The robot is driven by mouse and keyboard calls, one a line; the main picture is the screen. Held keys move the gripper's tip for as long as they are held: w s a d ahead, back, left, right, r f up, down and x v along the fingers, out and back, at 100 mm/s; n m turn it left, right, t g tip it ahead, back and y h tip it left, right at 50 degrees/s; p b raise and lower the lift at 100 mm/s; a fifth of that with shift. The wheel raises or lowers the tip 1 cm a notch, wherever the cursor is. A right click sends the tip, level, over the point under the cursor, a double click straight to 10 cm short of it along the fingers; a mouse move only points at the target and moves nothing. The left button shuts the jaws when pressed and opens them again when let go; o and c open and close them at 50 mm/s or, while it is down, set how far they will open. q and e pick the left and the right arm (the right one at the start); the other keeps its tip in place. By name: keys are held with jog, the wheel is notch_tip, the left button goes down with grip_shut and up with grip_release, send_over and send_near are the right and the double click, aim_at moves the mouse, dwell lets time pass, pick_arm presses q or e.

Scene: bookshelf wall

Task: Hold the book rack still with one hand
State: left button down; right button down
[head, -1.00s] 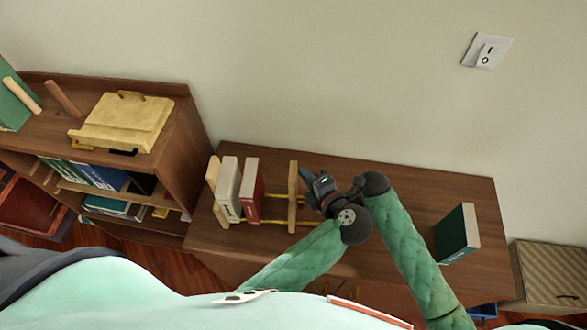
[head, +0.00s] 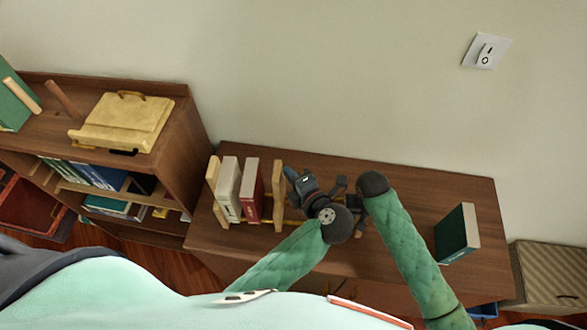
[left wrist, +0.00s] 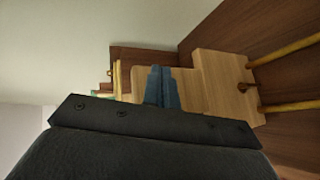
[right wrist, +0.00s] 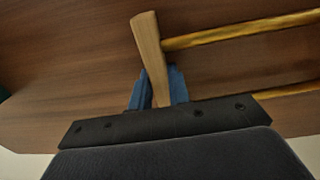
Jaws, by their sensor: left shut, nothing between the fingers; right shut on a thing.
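The book rack has a wooden left end panel (head: 215,190), a second upright panel (head: 279,196) and brass rods (right wrist: 240,32). A white book (head: 228,189) and a red book (head: 251,190) stand between the panels. My left gripper (head: 290,173) is shut and empty, its blue tips (left wrist: 162,88) at the second panel's right face; whether they touch is unclear. My right gripper (right wrist: 158,92) is shut on the rack's wooden right end piece (right wrist: 150,50), beside the rods. In the head view my left wrist hides most of that end and the right fingers.
A dark green book (head: 456,234) stands at the right of the wooden cabinet top (head: 400,170). A taller bookshelf (head: 180,140) with a yellow stand (head: 125,122) is at the left. The cabinet top between my right arm and the green book is clear.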

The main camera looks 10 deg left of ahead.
pick_arm(q)
jog(key=shift+s+a, duration=0.2)
jog(key=shift+a, duration=1.8)
jog(key=shift+s+a, duration=0.15)
jog(key=shift+a, duration=1.8)
jog(key=shift+w+d, duration=0.15)
jog(key=shift+d, duration=1.15)
jog(key=shift+w+d, duration=0.1)
jog(key=shift+d, duration=1.15)
jog(key=v, duration=0.7)
jog(key=shift+s, duration=0.2)
jog(key=shift+d, duration=0.1)
pick_arm(e)
jog(key=c, duration=1.2)
grip_release()
jog(key=shift+c, duration=0.2)
